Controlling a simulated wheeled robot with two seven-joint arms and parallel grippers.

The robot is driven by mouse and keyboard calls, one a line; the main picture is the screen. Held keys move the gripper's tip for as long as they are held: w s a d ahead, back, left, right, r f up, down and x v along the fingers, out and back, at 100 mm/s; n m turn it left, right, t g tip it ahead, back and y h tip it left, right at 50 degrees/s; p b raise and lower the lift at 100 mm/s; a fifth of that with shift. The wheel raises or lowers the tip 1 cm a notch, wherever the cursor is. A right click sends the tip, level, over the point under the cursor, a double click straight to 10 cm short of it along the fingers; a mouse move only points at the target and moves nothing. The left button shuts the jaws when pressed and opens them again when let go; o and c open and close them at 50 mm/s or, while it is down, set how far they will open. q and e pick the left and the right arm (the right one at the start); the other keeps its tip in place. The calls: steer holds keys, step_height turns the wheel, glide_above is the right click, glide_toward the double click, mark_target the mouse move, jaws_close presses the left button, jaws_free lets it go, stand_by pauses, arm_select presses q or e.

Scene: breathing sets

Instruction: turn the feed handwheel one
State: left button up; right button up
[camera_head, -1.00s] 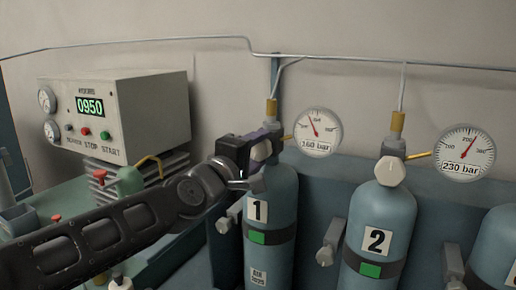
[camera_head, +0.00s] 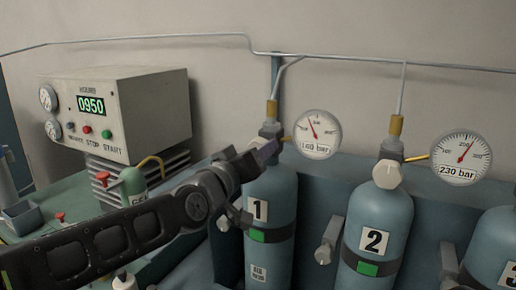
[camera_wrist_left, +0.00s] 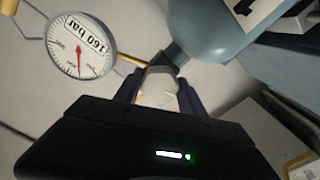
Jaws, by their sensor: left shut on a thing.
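Cylinder one (camera_head: 270,205) is a blue cylinder labelled "1", standing left of cylinder two (camera_head: 378,225). My left gripper (camera_head: 265,152) is at the valve on top of cylinder one. In the left wrist view, the gripper (camera_wrist_left: 158,92) is shut on a white handwheel (camera_wrist_left: 158,86), with one dark finger on each side. Cylinder two has a similar white handwheel (camera_head: 387,173). The gauge (camera_head: 318,134) beside cylinder one reads 160 bar, and it also shows in the left wrist view (camera_wrist_left: 80,46). My right gripper is not in view.
A control box (camera_head: 118,115) showing 0950 stands at the left on a green-topped bench (camera_head: 75,190). A second gauge (camera_head: 461,157) reads 230 bar. A pipe (camera_head: 400,64) runs along the wall. Grey side levers (camera_head: 328,240) stick out between the cylinders.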

arm_select(q)
steer(key=m+p, duration=0.1)
steer(key=m, duration=0.4)
steer(key=shift+m+p, duration=0.3)
steer(key=shift+p, duration=0.05)
steer(key=m+p, duration=0.1)
steer(key=m, duration=0.4)
steer(key=shift+a, duration=0.1)
steer(key=m+p, duration=0.1)
steer(key=m, duration=0.4)
steer(key=shift+m, duration=0.4)
steer(key=m+p, duration=0.1)
steer(key=m, duration=0.4)
steer(key=o, duration=1.4)
steer(key=shift+c, duration=0.2)
steer(key=shift+a, duration=0.1)
